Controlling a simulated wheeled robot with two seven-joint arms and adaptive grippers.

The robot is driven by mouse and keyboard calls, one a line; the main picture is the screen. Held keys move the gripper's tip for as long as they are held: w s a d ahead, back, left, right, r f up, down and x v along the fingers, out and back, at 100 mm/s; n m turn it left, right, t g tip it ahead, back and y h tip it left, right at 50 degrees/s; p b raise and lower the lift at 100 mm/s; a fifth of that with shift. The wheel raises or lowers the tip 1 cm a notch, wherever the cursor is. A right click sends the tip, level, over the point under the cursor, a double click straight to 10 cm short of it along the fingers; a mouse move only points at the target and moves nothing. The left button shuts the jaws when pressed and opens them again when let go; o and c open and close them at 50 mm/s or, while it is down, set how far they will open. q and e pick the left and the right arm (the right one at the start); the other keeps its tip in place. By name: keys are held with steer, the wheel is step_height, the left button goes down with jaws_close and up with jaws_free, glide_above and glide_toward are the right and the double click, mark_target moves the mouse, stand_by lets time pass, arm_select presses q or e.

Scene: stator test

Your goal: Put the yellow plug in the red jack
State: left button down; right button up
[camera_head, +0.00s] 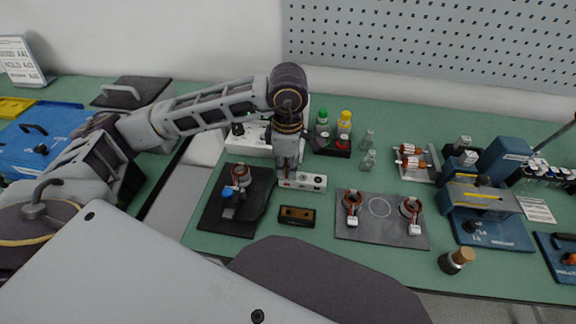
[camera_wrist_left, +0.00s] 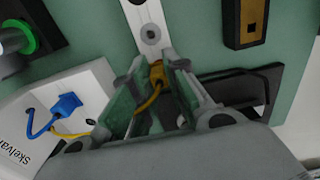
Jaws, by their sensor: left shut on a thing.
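My left gripper (camera_head: 287,170) reaches down over the white jack strip (camera_head: 314,182) on the green table. In the left wrist view the gripper (camera_wrist_left: 152,70) is shut on the yellow plug (camera_wrist_left: 157,74), with its yellow cable (camera_wrist_left: 150,101) trailing back between the fingers. The white jack strip (camera_wrist_left: 149,14) runs straight ahead of the plug, with a dark round socket on it. The plug's tip is at the strip's near end; I cannot tell whether it is touching or inserted. The red jack is not clearly visible, perhaps hidden by the gripper. My right gripper is not in view.
A blue plug (camera_wrist_left: 66,105) sits in a white box (camera_wrist_left: 96,82) beside the gripper. A black-and-brass block (camera_head: 297,216) lies in front of the strip. A dark fixture (camera_head: 212,212) stands left, a grey mat (camera_head: 381,235) with copper coils right, bottles (camera_head: 344,123) behind.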

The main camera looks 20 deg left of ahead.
arm_select(q)
steer(key=shift+f, duration=0.2)
steer(key=shift+s, duration=0.1)
steer(key=c, duration=1.3)
jaws_free()
steer(key=shift+d, duration=0.1)
steer(key=shift+r, duration=0.2)
steer(key=shift+r, duration=3.8)
